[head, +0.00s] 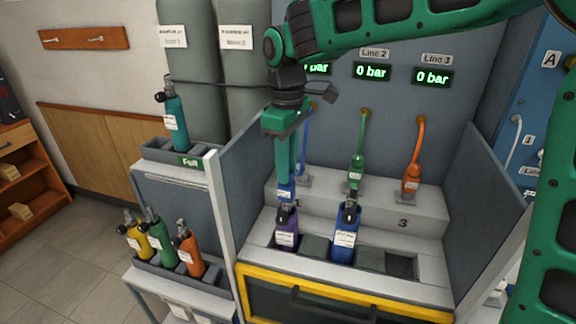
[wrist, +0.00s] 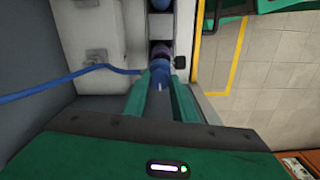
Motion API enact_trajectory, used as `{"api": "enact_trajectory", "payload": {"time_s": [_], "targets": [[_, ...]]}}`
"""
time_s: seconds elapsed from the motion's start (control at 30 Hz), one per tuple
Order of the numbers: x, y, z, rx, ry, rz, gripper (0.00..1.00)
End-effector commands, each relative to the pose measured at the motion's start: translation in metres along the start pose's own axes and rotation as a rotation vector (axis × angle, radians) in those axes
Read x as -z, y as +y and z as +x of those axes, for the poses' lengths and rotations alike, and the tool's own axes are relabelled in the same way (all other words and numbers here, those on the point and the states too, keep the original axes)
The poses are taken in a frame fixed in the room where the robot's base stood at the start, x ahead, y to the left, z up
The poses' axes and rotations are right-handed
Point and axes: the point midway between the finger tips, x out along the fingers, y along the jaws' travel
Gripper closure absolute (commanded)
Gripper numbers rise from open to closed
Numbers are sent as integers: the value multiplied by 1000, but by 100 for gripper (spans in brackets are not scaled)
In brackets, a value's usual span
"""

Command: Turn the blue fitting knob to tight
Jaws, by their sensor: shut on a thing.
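The blue fitting knob (head: 286,190) is on top of the purple cylinder (head: 287,233) in the leftmost slot of the bench. My gripper (head: 286,180) points down from above and is shut on the blue knob. In the wrist view the knob (wrist: 160,69) sits between my two fingertips (wrist: 160,82), and a blue hose (wrist: 60,92) runs from it to the left. A white mark shows on the knob's face. Part of the knob is hidden by the fingers, and I cannot read its turn position.
A blue cylinder (head: 346,240) stands in the slot to the right. Green (head: 357,170) and orange (head: 411,180) fittings with hoses rest on the ledge behind. Side panels (head: 250,165) flank the bench. A rack at left holds several small cylinders (head: 160,240). Displays read 0 bar (head: 372,72).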

Motion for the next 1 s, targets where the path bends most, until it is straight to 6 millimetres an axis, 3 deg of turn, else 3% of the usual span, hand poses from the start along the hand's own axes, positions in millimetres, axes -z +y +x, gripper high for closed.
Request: {"api": "enact_trajectory", "payload": {"time_s": [0.5,1.0], "targets": [[-1,2,0,-1,1,459,98],[0,1,0,0,1,663,98]]}}
